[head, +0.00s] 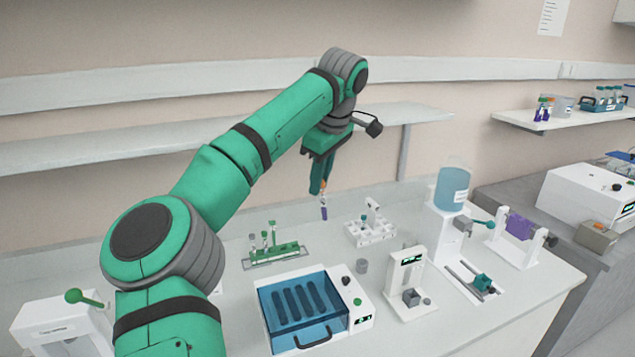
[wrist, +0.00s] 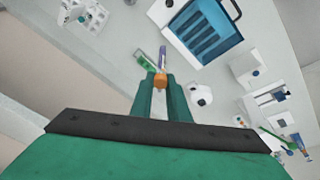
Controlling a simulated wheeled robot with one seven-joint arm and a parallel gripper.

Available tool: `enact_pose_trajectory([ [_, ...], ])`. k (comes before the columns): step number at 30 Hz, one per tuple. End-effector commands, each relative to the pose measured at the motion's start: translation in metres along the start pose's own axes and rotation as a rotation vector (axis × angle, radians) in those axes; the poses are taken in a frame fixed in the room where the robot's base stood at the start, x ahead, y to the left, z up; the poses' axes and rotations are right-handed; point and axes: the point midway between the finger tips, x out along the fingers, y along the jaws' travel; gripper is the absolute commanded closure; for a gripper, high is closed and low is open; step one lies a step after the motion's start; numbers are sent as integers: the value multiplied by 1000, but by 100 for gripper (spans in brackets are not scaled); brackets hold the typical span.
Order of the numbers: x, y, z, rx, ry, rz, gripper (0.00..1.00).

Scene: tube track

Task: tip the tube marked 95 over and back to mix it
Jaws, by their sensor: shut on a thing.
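A tube (head: 324,213) with an orange cap and a purple lower part hangs nearly upright below my gripper (head: 321,186), cap upward. My gripper is shut on it at the cap end and holds it in the air above the bench. In the wrist view, the orange cap (wrist: 160,79) sits between the fingertips and the purple tube body (wrist: 162,57) points away from the gripper. No number is readable on the tube.
A green rack with several tubes (head: 275,252) and a white rack (head: 370,232) stand on the bench. A blue-lidded device (head: 303,304) is in front. A dispenser with a blue bottle (head: 453,187) stands at right. A wall shelf (head: 405,117) lies behind.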

Motion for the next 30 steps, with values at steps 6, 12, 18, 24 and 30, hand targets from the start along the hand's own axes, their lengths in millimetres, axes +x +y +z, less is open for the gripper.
enact_pose_trajectory([
  [6, -1, 4, 1, 34, 18, -108, 100],
  [12, -1, 4, 0, 41, 22, -131, 100],
  [18, -1, 4, 0, 41, 22, -130, 100],
  [24, -1, 4, 0, 40, 22, -130, 100],
  [30, -1, 4, 1, 41, 21, -129, 100],
])
